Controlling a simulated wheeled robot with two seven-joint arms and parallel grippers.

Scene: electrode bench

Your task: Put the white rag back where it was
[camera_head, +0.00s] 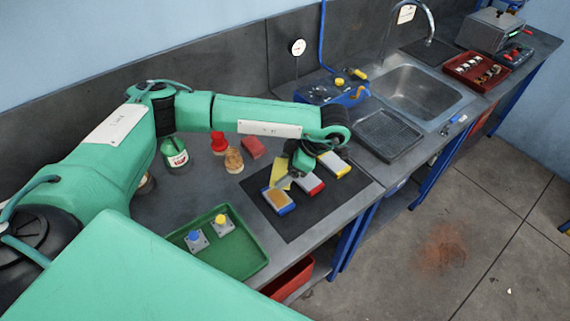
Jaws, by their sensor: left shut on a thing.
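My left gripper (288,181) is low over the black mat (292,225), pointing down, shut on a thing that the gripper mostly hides. A small pale grey patch shows at its fingertips; I cannot tell whether it is the white rag. No white rag can be clearly made out elsewhere. My right gripper is not in view.
A green tray (247,262) with two knobbed pieces stands at the front. A green jar (174,153), a red-topped item (218,143), a cork-coloured item (234,160) and a red block (253,147) stand behind. A drain tray (388,135) and sink (418,92) are right.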

